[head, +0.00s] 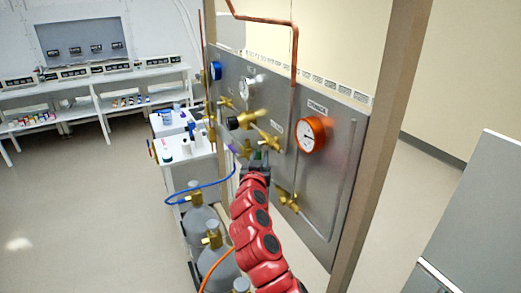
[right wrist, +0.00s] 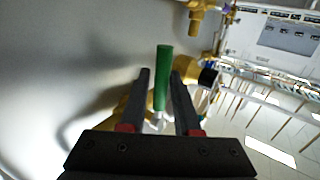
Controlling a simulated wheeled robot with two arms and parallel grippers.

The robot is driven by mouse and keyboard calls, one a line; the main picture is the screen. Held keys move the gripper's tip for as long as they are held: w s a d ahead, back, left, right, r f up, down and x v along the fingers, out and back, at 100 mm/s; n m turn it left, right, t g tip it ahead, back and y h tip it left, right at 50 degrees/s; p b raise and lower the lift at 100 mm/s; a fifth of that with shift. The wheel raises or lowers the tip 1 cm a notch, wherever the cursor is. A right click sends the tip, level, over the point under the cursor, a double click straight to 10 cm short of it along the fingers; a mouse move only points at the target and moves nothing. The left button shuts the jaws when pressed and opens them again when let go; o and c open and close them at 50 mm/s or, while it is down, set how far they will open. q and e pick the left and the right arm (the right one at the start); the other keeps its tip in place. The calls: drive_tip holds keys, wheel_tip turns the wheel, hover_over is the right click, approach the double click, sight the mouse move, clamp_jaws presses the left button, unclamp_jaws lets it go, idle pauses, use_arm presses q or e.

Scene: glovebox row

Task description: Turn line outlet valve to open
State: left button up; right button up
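The valve handle between my right fingers is a green lever (right wrist: 161,78) in the right wrist view. It stands upright in that picture, over brass fittings. In the head view a bit of green (head: 264,152) shows just above my right gripper (head: 257,168), which is at the grey wall panel. In the right wrist view my right gripper (right wrist: 161,92) is open, with one dark finger on each side of the lever and small gaps showing. I cannot read a label that names the line outlet valve. My left gripper is not in view.
The grey panel (head: 340,165) carries an orange gauge (head: 312,134), a blue gauge (head: 215,70), a black knob (head: 232,123) and brass fittings (head: 288,200). Gas cylinders (head: 200,222) with a blue hose (head: 205,185) stand below. A wooden post (head: 385,130) is at right. Floor at left is clear.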

drive_tip(key=shift+w+d, duration=0.15)
drive_tip(key=shift+w, duration=0.95)
clamp_jaws()
idle(0.8)
